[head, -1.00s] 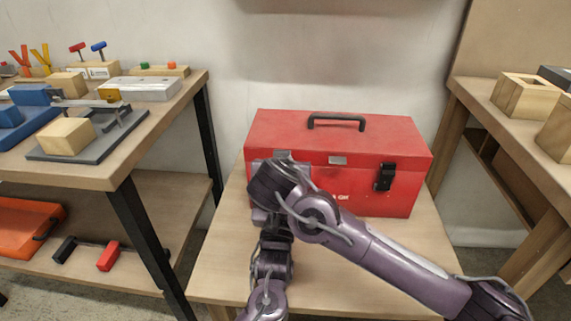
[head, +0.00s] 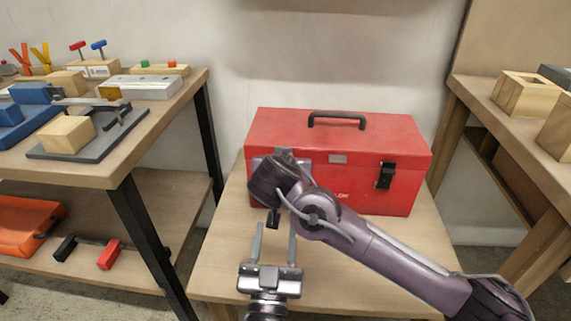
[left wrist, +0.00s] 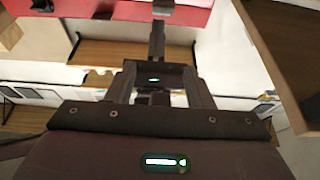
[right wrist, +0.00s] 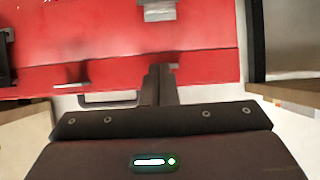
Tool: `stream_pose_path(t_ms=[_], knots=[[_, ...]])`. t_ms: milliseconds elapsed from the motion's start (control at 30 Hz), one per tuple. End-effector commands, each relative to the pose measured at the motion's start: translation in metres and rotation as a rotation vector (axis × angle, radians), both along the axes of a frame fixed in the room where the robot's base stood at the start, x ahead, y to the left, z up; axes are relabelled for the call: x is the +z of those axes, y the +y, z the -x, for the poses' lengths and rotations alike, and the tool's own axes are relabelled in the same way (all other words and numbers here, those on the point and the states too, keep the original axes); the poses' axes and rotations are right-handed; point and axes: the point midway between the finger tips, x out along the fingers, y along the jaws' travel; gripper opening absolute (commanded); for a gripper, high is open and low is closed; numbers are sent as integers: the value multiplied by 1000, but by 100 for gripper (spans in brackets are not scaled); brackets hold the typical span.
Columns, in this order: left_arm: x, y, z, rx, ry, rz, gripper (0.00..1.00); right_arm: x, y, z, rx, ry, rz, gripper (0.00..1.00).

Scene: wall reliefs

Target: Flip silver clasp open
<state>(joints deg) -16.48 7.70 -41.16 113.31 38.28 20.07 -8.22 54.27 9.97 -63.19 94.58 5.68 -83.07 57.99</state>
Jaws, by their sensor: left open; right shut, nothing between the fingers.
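A red toolbox (head: 400,150) with a black handle stands on the table. Silver clasp parts (right wrist: 158,10) show on its front in the right wrist view, and one also shows in the left wrist view (left wrist: 163,8). In the head view my right wrist covers that spot at the box's front left. My right gripper (right wrist: 160,75) is shut and empty, its fingertips close to the silver parts; I cannot tell whether they touch. My left gripper (head: 275,228) is open and empty, low in front of the box, its fingers pointing towards it.
A black clasp (head: 385,175) is at the box's right and a small silver plate (head: 338,159) at its middle. My right forearm crosses the table's right half. A bench (head: 70,170) with several fixtures stands left; another table (head: 480,110) with wooden blocks stands right.

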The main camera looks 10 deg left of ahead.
Motion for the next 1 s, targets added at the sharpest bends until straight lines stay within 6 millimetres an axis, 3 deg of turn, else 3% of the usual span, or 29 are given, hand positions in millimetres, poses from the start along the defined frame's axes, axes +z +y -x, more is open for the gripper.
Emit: stream_pose_path(t_ms=[233,367,467,600,700,833,1000], knots=[[-3,-3,21,-20,9,-6,47,0,0,0,0,0,0,0],[-18,-24,28,-152,68,-32,47,0,0,0,0,0,0,0],[-44,-55,45,-340,167,-82,47,0,0,0,0,0,0,0],[-92,-95,91,-624,357,-190,47,0,0,0,0,0,0,0],[-126,-107,127,-771,518,-276,47,0,0,0,0,0,0,0],[-153,-100,145,-809,705,-344,47,0,0,0,0,0,0,0],[-175,-63,136,-687,955,-351,47,0,0,0,0,0,0,0]])
